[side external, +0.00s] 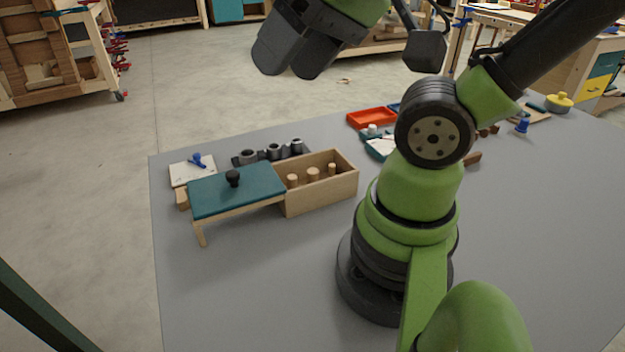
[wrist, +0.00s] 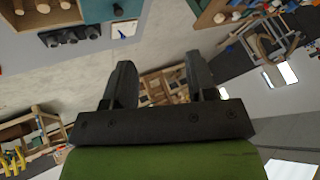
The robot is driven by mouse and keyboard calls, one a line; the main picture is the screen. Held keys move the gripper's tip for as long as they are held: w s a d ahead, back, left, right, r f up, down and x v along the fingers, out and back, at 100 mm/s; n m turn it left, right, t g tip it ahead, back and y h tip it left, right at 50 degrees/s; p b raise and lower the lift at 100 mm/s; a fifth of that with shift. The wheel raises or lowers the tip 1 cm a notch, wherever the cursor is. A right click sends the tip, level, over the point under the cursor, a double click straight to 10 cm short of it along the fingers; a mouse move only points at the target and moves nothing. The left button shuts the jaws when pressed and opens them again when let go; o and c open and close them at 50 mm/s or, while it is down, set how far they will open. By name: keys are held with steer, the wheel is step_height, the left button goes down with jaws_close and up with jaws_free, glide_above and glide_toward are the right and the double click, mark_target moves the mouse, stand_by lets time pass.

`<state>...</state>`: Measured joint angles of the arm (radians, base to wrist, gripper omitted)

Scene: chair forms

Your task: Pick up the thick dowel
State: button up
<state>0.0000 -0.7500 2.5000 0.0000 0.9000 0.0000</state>
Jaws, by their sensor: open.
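Three light wooden dowels stand in an open wooden box (side external: 330,195) in the side external view. The middle one looks widest, so I take it as the thick dowel (side external: 313,173). The others are a dowel to its left (side external: 292,181) and a thinner dowel to its right (side external: 332,169). My gripper (side external: 289,70) is open and empty, high above and beyond the box at the top of the picture. In the wrist view my gripper's two fingers (wrist: 160,72) are spread with nothing between them. Dowel ends show at that view's top left edge, partly cut off.
A teal panel with a black knob (side external: 232,180) adjoins the box on its left. Dark round holders (side external: 272,152) stand behind it, near a white card with a blue piece (side external: 192,171). A red tray (side external: 371,118) lies farther back. The front table area is clear.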

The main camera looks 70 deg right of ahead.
steer(key=shift+c, duration=1.2)
